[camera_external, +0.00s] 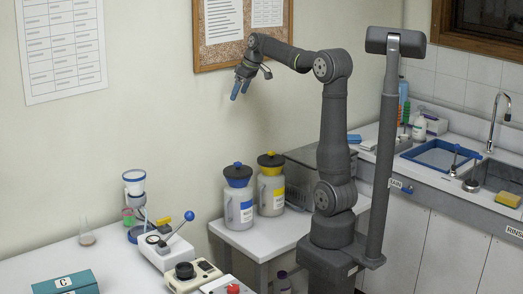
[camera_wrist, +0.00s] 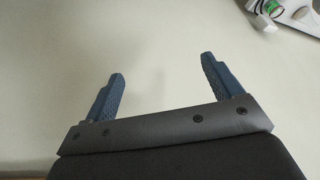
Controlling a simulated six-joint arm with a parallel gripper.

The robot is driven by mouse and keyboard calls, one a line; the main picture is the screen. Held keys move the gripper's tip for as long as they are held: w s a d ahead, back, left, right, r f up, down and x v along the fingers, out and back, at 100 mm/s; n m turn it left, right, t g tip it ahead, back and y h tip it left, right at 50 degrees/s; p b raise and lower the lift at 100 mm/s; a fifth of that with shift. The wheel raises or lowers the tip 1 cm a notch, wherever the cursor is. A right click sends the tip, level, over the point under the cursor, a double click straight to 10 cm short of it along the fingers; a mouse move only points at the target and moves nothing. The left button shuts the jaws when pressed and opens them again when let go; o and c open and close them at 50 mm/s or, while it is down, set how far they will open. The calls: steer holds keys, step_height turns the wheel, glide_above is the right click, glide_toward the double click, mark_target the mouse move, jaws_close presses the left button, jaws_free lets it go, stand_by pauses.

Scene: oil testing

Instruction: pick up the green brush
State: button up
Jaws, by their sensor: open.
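A small upright green item (camera_external: 406,108) stands at the back of the sink counter, beside a blue bottle; it may be the green brush, but it is too small to tell. My gripper (camera_external: 240,90) is high up in front of the wall, left of my arm's base and far from that item. In the wrist view, my gripper (camera_wrist: 162,68) has its two blue fingers wide apart with nothing between them. No brush can be made out in the wrist view.
A blue-lidded container (camera_external: 239,200) and a yellow-lidded container (camera_external: 271,188) stand on the side table. A blue tray (camera_external: 438,157), a tap (camera_external: 493,120) and a yellow sponge (camera_external: 508,199) are by the sink. Lab devices crowd the front left table.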

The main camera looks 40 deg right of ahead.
steer(key=c, duration=0.6)
steer(key=shift+c, duration=0.2)
steer(key=w+d+m+h, duration=0.3)
steer(key=d+m, duration=0.3)
steer(key=d, duration=1.4)
steer(key=m+g+h, duration=0.4)
steer(key=m+h, duration=0.2)
steer(key=m, duration=1.2)
glide_toward(406, 104)
steer(key=x, duration=0.6)
steer(key=shift+s+f, duration=0.1)
steer(key=shift+s, duration=0.1)
steer(key=shift+x, duration=2.95)
